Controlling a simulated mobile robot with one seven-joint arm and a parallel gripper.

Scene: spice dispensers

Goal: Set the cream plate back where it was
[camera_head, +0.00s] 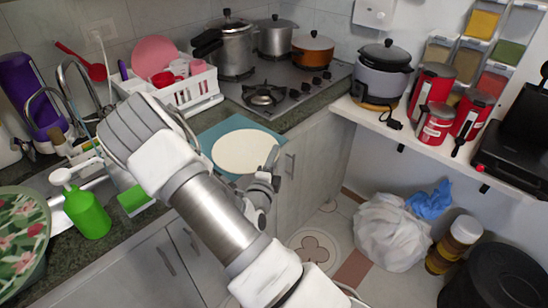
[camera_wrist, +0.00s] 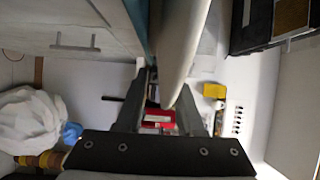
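The cream plate (camera_head: 244,150) is at the counter's front edge, over a blue mat (camera_head: 211,134). Whether it rests on the mat or is lifted is unclear. My gripper (camera_head: 268,177) is at its right front rim, with a finger overlapping the rim in the head view. In the wrist view, the plate (camera_wrist: 186,45) shows nearly edge-on and reaches down between the fingers of my gripper (camera_wrist: 166,90). One finger is partly hidden by the plate. Whether the fingers press on the rim is not clear. A blue strip (camera_wrist: 155,25) shows beside the plate.
A white dish rack (camera_head: 196,92) stands behind the mat, and a stove (camera_head: 280,88) with pots lies beyond it. A green bottle (camera_head: 87,213) is at left. A shelf with red canisters (camera_head: 435,123) is at right. A white bag (camera_head: 391,232) sits on the floor.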

